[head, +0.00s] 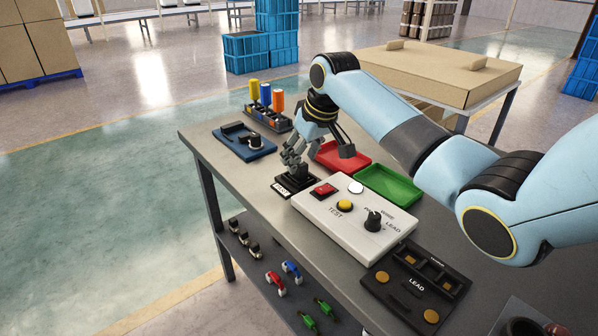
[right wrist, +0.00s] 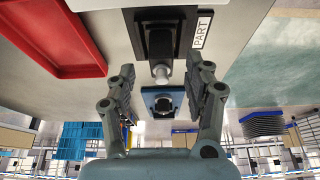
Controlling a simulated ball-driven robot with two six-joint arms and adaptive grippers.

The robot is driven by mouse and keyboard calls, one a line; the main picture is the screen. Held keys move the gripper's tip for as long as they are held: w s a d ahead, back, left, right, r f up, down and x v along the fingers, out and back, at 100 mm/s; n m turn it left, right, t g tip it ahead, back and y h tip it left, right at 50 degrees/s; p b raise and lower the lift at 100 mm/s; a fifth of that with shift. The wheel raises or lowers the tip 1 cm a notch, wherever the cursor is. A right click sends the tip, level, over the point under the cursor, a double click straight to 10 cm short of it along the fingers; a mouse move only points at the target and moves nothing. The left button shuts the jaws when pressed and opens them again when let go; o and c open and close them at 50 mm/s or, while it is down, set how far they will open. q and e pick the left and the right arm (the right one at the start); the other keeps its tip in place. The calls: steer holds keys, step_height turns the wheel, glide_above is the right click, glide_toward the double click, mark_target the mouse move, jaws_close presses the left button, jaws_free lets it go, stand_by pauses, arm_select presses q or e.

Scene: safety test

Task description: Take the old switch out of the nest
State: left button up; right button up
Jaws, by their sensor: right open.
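The black nest (head: 284,188) with a white PART label sits at the table's front edge, left of the white test box. In the right wrist view, the nest (right wrist: 142,35) is at the top centre. A dark switch body (right wrist: 160,42) with a pale tip stands in it. In the head view my fingers partly hide the switch. My right gripper (head: 293,158) points down just above the nest. In the right wrist view its two fingers (right wrist: 164,92) are spread apart with nothing clamped between them. My left gripper is not in view.
A white test box (head: 335,215) stands close right of the nest. Red (head: 342,157) and green (head: 390,184) trays lie behind. A blue fixture (head: 232,148) with a black part and a rack (head: 268,118) are left. A black LEAD panel (head: 400,300) is front right.

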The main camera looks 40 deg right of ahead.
steer(key=x, duration=0.3)
steer(key=shift+s+f, duration=0.1)
steer(key=shift+f, duration=0.05)
jaws_close()
